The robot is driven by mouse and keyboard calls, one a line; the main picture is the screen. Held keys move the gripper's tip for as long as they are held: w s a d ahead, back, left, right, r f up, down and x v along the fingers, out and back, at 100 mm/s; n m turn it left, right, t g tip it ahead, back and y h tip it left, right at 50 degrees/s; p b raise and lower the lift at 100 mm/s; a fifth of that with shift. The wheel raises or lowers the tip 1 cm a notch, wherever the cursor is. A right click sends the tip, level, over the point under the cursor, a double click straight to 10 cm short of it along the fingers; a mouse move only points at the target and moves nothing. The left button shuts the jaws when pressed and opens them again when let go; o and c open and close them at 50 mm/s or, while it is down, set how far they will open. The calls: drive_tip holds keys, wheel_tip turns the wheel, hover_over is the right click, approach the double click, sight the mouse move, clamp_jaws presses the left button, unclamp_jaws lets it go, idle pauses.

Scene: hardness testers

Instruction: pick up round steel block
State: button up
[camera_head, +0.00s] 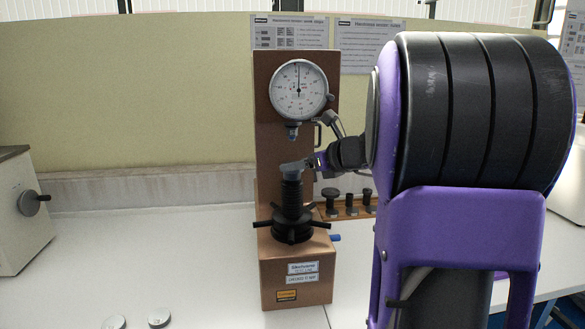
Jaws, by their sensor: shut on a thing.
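A small grey round steel block (292,167) shows at the top of the threaded spindle of the copper-coloured hardness tester (267,130), below the dial and the indenter. My gripper (312,163) reaches in from the right and is shut on the block's right side. The fingertips are small and partly hidden in this view. I cannot tell whether the block touches the spindle's top or is just above it. Two more round steel discs lie on the white table at the front left, one (115,322) cut by the picture's edge and one (160,318) beside it.
The tester's dial gauge (299,90) and indenter (292,131) are close above the block. A black handwheel (291,224) is below. A wooden rack with several dark anvils (351,205) stands behind right. Another machine (22,215) is at left. The table (150,260) between is clear.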

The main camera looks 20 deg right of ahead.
clamp_jaws()
drive_tip(key=shift+r, duration=0.15)
